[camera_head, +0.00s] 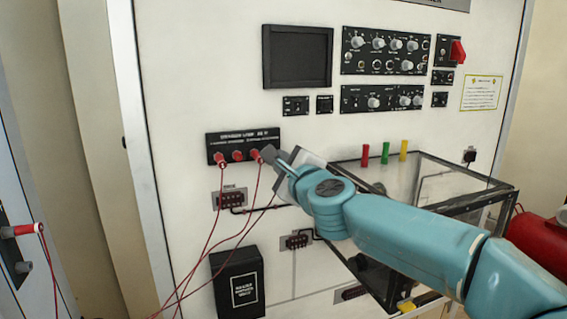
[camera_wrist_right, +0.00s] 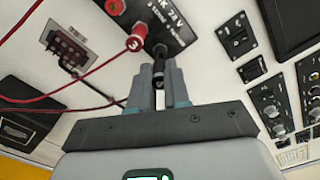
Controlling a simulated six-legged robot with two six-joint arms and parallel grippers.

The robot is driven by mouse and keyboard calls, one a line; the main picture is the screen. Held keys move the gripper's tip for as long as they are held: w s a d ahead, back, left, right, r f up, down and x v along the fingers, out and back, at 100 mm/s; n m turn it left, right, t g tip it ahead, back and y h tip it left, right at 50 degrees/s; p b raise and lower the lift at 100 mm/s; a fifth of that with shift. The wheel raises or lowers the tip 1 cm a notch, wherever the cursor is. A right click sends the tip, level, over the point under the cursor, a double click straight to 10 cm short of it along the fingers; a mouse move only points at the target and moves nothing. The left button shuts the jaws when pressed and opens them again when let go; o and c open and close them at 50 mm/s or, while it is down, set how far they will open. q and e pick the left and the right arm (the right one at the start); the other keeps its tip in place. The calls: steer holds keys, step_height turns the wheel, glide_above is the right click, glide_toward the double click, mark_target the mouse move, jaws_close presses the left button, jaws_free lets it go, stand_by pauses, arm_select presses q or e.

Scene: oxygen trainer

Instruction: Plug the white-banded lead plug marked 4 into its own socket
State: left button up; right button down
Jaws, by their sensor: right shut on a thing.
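A black socket panel (camera_head: 243,137) on the white wall carries a row of red plugs, among them a left one (camera_head: 221,158) and a middle one (camera_head: 238,155). A red plug with a pale ring (camera_head: 256,154) sits beside my right gripper (camera_head: 271,155); it also shows in the right wrist view (camera_wrist_right: 135,42). My right gripper (camera_wrist_right: 160,85) is shut on a dark cylindrical piece (camera_wrist_right: 159,66) at the panel's right end. I cannot tell how far this piece is seated. No number 4 is readable. My left gripper is not in view.
Thin red leads (camera_head: 212,248) hang below the panel. A red plug with a white end (camera_head: 24,230) sits on the cabinet at left. A clear-sided box (camera_head: 440,185) juts out at right. Control panels (camera_head: 385,50) are above.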

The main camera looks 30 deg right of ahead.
steer(key=shift+x, duration=1)
stand_by(0.6)
steer(key=shift+w+d, duration=0.1)
steer(key=shift+w, duration=0.15)
steer(key=c, duration=1)
jaws_free()
steer(key=v, duration=1.6)
steer(key=shift+s, duration=0.2)
steer(key=shift+f, duration=0.1)
